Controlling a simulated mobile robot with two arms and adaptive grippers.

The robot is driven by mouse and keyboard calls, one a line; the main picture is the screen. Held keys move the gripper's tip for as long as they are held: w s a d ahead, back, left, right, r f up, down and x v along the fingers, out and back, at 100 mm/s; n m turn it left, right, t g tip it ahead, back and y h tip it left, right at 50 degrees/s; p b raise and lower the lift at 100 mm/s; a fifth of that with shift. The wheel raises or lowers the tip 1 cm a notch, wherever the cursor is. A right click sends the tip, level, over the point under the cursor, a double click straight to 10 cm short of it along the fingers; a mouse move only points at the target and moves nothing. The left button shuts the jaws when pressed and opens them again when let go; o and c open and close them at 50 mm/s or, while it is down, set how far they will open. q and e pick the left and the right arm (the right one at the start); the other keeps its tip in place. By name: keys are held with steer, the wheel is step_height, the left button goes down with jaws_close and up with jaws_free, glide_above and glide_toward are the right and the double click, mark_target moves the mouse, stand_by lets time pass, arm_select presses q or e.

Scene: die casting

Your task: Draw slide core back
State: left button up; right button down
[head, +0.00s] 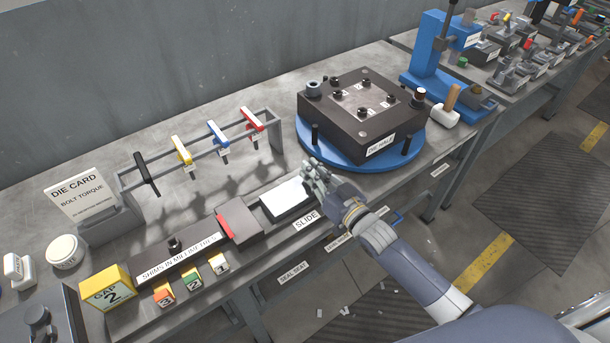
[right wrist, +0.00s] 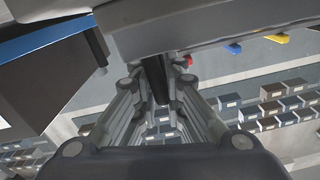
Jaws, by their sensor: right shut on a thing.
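The slide core (head: 284,200), a dark block with a white top, sits on a grey rail (head: 262,248) labelled SLIDE on the bench. A dark block with a red face (head: 238,223) stands on the rail just left of it. My right gripper (head: 312,174) is at the right end of the slide core, shut on a dark upright post, which is the slide handle (right wrist: 156,78) seen between the fingers in the right wrist view. In the head view the gripper hides the handle. My left gripper is not in view.
A dark die half (head: 362,110) rests on a blue round turntable (head: 340,154) behind the gripper. A yellow GAP 2 block (head: 108,290) and numbered shims (head: 192,278) lie left. A blue press (head: 435,55) stands at right.

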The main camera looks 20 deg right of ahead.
steer(key=shift+d+r, duration=0.1)
steer(key=c, duration=1.7)
jaws_free()
steer(key=shift+d, duration=0.15)
steer(key=shift+s, duration=0.3)
steer(key=v, duration=1.1)
steer(key=shift+s, duration=0.2)
